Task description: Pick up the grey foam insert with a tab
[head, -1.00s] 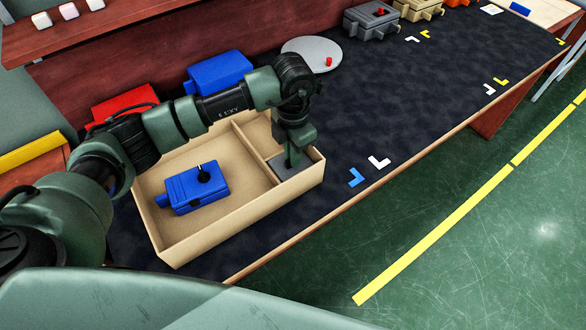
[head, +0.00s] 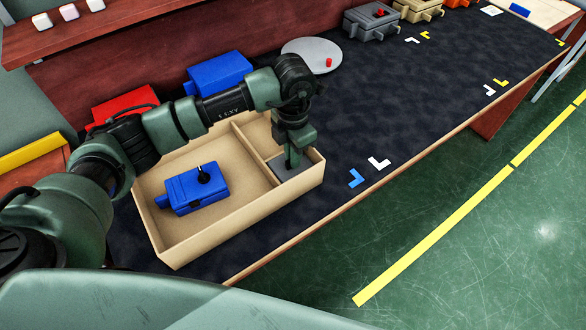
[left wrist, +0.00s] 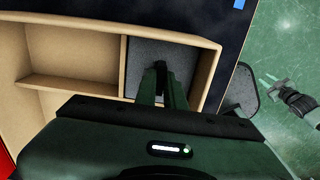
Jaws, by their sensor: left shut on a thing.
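The grey foam insert (head: 302,174) lies in the right compartment of the tan divided box; it also shows in the left wrist view (left wrist: 142,55). My left gripper (head: 291,163) points down over the insert, its fingers shut on the tab, which they mostly hide. In the left wrist view the closed fingers (left wrist: 160,80) reach onto the middle of the insert. The insert sits low inside the compartment walls; I cannot tell whether it is lifted off the floor. My right gripper is not in the head view; a gripper at the right edge of the left wrist view (left wrist: 272,84) appears small and open.
The tan box (head: 215,232) also holds a blue part with a black knob (head: 195,188) in its larger compartment. Red (head: 125,104) and blue (head: 218,72) blocks stand behind. A grey round plate (head: 305,52) lies farther back. The dark mat (head: 400,110) right of the box is mostly clear.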

